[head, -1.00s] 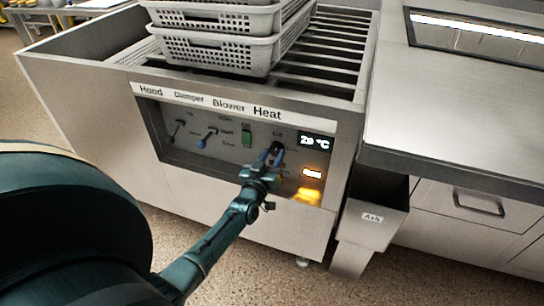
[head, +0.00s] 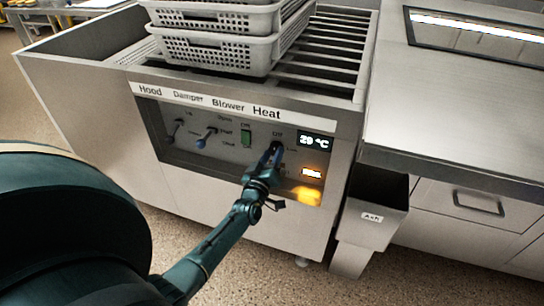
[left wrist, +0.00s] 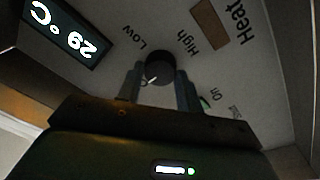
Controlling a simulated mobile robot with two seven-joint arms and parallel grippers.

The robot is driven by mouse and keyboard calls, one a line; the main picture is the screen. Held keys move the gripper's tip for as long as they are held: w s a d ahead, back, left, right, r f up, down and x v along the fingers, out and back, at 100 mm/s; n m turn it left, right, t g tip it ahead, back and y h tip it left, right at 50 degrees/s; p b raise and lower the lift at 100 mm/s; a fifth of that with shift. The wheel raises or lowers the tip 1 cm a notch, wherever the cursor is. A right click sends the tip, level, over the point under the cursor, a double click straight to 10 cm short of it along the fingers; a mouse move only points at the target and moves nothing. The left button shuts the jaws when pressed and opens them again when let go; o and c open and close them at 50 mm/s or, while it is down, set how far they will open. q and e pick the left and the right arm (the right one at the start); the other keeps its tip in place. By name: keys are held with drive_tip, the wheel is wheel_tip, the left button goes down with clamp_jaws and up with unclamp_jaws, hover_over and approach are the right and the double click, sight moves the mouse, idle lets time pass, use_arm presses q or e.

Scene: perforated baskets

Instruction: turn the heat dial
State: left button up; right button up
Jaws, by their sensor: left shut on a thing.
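The heat dial (left wrist: 160,68) is a dark round knob with a pale pointer mark, set in the control panel under the Heat label. In the left wrist view it sits between the two fingers of my left gripper (left wrist: 160,88), with Low and High printed around it. My left gripper (head: 273,155) is shut on the dial in the head view, and the fingers and wrist hide most of the knob there. The display (head: 314,141) beside it reads about 29 °C in the wrist view. My right gripper is not in view.
An orange light glows below the display. Stacked perforated baskets (head: 215,50) stand on the rails above. An ash bin (head: 366,215) is at the right.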

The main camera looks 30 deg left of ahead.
use_arm(q)
drive_tip(key=o, duration=1)
drive_tip(key=p+v, duration=0.2)
drive_tip(key=v, duration=1.1)
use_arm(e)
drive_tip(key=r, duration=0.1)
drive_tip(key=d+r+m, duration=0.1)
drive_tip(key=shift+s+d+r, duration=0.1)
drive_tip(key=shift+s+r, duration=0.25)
use_arm(q)
drive_tip(key=shift+s+p, duration=0.1)
drive_tip(key=shift+p, duration=0.2)
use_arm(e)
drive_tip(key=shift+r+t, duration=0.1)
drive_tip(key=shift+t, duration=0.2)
